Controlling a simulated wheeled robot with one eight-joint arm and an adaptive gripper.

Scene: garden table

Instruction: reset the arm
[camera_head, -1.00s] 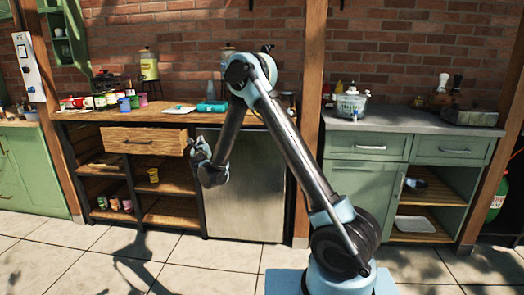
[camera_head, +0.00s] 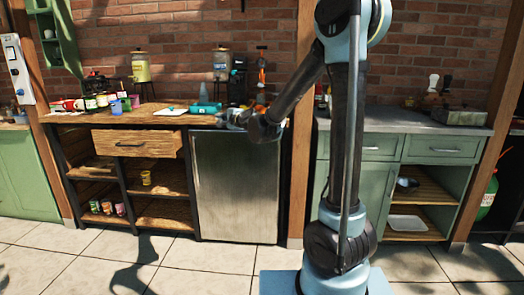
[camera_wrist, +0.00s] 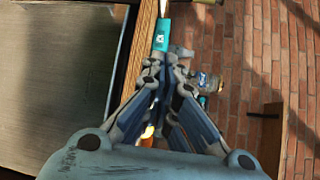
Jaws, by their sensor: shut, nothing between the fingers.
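My gripper (camera_head: 230,118) is at about counter height in the head view, in front of the steel-fronted appliance's upper edge. My arm stands upright at its lower link and bends back down to the left. In the wrist view the fingers of my gripper (camera_wrist: 172,62) come together at the tips, with nothing between them. The picture is turned sideways there, and a teal container (camera_wrist: 162,35) shows just beyond the tips. It cannot be told from this view how far off it is.
The wooden counter (camera_head: 150,117) holds cups, jars and a teal container (camera_head: 205,108). A wooden drawer (camera_head: 137,143) sits beneath, left of the steel appliance (camera_head: 235,185). A green cabinet (camera_head: 385,180) with a grey top stands behind my arm at right. The tiled floor in front is clear.

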